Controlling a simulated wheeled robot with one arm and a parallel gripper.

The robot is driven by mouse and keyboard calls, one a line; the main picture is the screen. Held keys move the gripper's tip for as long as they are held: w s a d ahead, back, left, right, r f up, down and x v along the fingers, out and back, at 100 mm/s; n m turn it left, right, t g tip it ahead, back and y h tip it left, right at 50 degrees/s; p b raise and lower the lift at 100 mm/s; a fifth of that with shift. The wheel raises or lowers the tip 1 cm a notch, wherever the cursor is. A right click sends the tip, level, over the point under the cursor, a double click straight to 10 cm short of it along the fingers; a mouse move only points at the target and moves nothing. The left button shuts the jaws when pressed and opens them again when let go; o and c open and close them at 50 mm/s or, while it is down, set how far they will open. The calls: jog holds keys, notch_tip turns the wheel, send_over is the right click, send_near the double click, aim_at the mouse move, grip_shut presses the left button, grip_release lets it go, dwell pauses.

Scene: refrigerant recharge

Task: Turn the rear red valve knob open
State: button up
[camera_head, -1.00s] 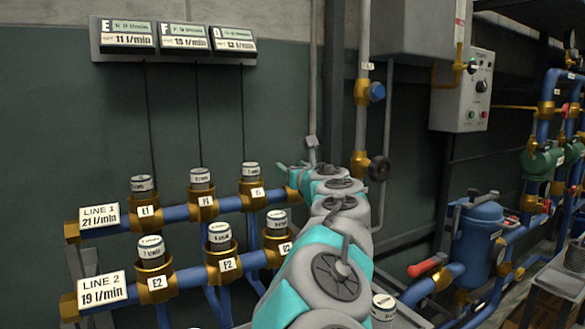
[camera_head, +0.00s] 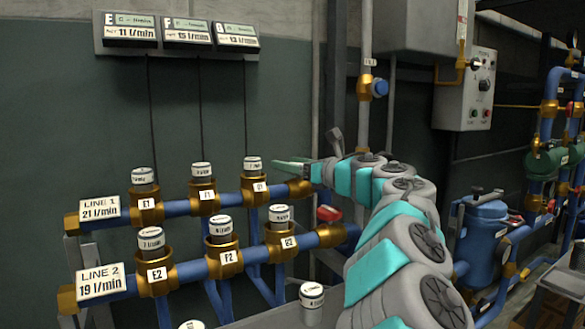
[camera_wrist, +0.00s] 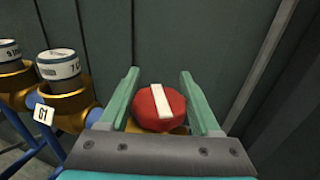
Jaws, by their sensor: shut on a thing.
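The rear red valve knob (camera_wrist: 150,112), round with a white bar across its top, sits between my gripper's two green fingers in the wrist view. The white bar runs nearly up and down there, tilted slightly. My gripper (camera_wrist: 159,76) is shut on this knob, with a finger on each side; the contact itself is partly hidden. In the head view my gripper (camera_head: 291,167) is at the right end of the rear LINE 1 pipe (camera_head: 230,202), and it hides the rear knob. The front red knob (camera_head: 329,213) shows at the right end of the LINE 2 pipe.
Brass fittings with white-topped cartridges stand close left of my gripper, among them G1 (camera_head: 254,190). A loose cartridge (camera_head: 312,296) stands on the grey surface in front. A grey vertical pipe (camera_head: 364,110) with a blue knob rises behind. The wall displays (camera_head: 180,32) hang at upper left.

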jog(key=shift+s+a+r+n+g+y+p, duration=0.1)
jog(key=shift+s+n+g+y+p, duration=0.15)
jog(key=shift+n+g+y, duration=0.75)
jog(key=shift+s+a+n+g+y+p, duration=0.1)
jog(key=shift+n+g+y+p, duration=0.25)
jog(key=shift+n+g, duration=0.75)
jog(key=shift+s+n+g+y+p, duration=0.15)
jog(key=shift+n+g+y+p, duration=0.3)
jog(key=shift+g, duration=1.05)
jog(key=o, duration=1.4)
jog(key=shift+b+v, duration=1.2)
jog(key=shift+v, duration=2.65)
